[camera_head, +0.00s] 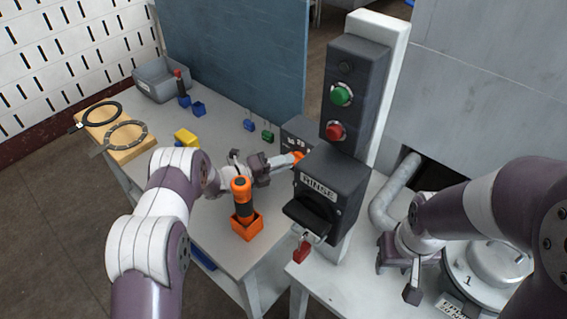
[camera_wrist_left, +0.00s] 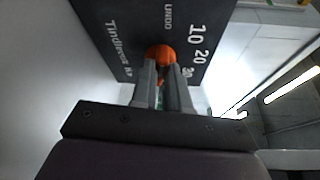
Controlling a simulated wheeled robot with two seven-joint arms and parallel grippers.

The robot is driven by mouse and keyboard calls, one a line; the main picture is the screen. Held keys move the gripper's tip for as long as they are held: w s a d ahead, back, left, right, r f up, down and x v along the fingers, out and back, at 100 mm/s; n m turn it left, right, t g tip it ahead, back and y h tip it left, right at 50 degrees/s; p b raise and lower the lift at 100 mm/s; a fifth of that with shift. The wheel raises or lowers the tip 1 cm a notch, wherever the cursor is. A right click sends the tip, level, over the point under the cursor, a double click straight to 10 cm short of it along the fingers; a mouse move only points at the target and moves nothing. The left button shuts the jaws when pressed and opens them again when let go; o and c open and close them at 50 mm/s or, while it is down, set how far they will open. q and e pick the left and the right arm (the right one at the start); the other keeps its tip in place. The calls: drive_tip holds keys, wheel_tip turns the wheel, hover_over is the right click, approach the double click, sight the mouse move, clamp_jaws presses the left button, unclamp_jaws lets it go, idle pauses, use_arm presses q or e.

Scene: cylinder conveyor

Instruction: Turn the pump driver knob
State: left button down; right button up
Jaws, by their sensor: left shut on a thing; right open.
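The pump driver is a dark box (camera_head: 297,132) on the table behind the switch column. Its orange knob (camera_head: 298,157) is on the near side. In the left wrist view the dark panel (camera_wrist_left: 122,40) carries printed numbers, and the orange knob (camera_wrist_left: 160,54) sits between the fingers. My left gripper (camera_head: 287,162) is shut on the knob; the fingers (camera_wrist_left: 163,82) cover its lower part. My right gripper (camera_head: 398,278) is open and empty over the right-hand bench, near the round metal lid.
An orange holder (camera_head: 246,226) with an orange-and-black tool stands nearer. A grey bin (camera_head: 160,82) is far left.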

use_arm(q)
drive_tip(key=m+y+b, duration=0.1)
drive_tip(key=m+b, duration=0.2)
drive_tip(key=b, duration=0.1)
drive_tip(key=shift+s+d+r+m+y, duration=0.1)
drive_tip(key=shift+m+y, duration=0.2)
drive_tip(key=shift+y, duration=0.1)
drive_tip(key=shift+d+r+m+y+b, duration=0.1)
drive_tip(key=shift+r+m+y+b, duration=0.3)
drive_tip(key=shift+m+b, duration=0.65)
drive_tip(key=shift+n, duration=0.25)
drive_tip(key=c, duration=1.1)
unclamp_jaws()
drive_tip(key=b+v, duration=0.2)
drive_tip(key=v, duration=1.1)
